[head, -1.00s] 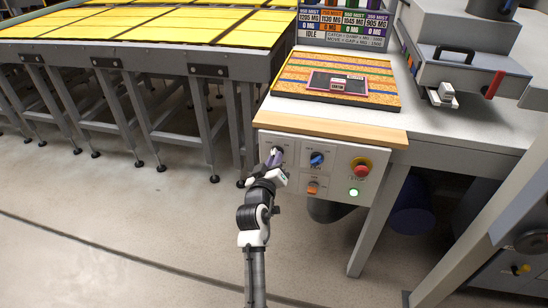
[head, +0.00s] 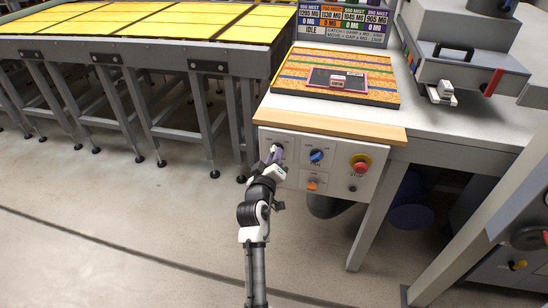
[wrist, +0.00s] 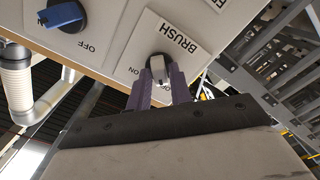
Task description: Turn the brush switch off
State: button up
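The brush switch (wrist: 158,67) is a small pale knob on a dark round base, on a white plate marked BRUSH in the wrist view. My gripper (wrist: 159,78) has its two purple fingers on either side of the knob, seemingly closed against it. An ON mark lies to the left of the knob; I cannot read its exact setting. In the head view my gripper (head: 273,154) is at the upper left of the white control panel (head: 336,193) and partly covers the switch.
A blue knob (head: 317,156), an orange knob (head: 313,184), a red stop button (head: 360,166) and an unlit round lamp (head: 352,189) share the panel. The wooden bench edge (head: 330,127) juts out above. A yellow-topped table (head: 150,25) stands at the left; open floor lies in front.

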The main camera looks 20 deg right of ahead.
jog(key=shift+o, duration=1.4)
jog(key=b+v, duration=0.4)
jog(key=v, duration=0.9)
jog(key=shift+s+a, duration=0.3)
